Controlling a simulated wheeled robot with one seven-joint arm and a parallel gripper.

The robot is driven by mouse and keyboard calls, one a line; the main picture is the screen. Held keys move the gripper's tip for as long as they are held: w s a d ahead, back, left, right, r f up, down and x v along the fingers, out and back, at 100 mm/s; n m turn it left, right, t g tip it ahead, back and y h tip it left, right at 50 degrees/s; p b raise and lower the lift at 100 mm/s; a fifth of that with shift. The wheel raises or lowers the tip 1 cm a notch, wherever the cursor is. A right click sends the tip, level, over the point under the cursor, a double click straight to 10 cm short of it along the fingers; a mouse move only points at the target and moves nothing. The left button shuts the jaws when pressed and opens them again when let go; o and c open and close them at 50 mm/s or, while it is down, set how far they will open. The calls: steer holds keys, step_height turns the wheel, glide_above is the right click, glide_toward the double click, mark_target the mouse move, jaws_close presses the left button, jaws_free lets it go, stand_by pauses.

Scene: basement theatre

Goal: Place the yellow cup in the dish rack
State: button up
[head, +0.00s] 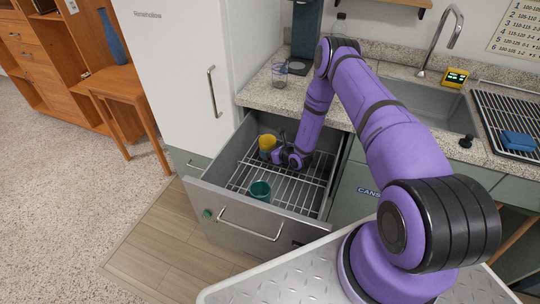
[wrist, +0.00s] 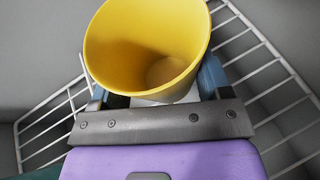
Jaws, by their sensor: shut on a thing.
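The yellow cup (head: 266,142) is inside the pulled-out drawer, near its back left corner. My gripper (head: 273,154) reaches down into the drawer and is shut on the cup. In the wrist view the yellow cup (wrist: 147,45) fills the upper middle, its open mouth showing an empty inside. The fingers of my gripper (wrist: 155,92) flank it, with wire bars behind. Whether the cup touches the wire rack (head: 290,182) on the drawer floor I cannot tell. A dark dish rack (head: 493,120) of wire sits on the counter at the far right.
A teal cup (head: 260,191) stands near the drawer front (head: 240,222). The sink (head: 430,104) and tall faucet (head: 450,40) lie between drawer and rack. A clear glass (head: 279,73) stands on the counter.

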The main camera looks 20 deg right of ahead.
step_height(320, 180, down, 3)
steer(key=shift+r, duration=0.15)
steer(key=shift+w+d, duration=0.1)
steer(key=shift+w, duration=0.05)
steer(key=shift+f, duration=0.3)
steer(key=o, duration=0.9)
steer(key=shift+o, duration=0.2)
steer(key=shift+r, duration=0.15)
steer(key=shift+v, duration=3.75)
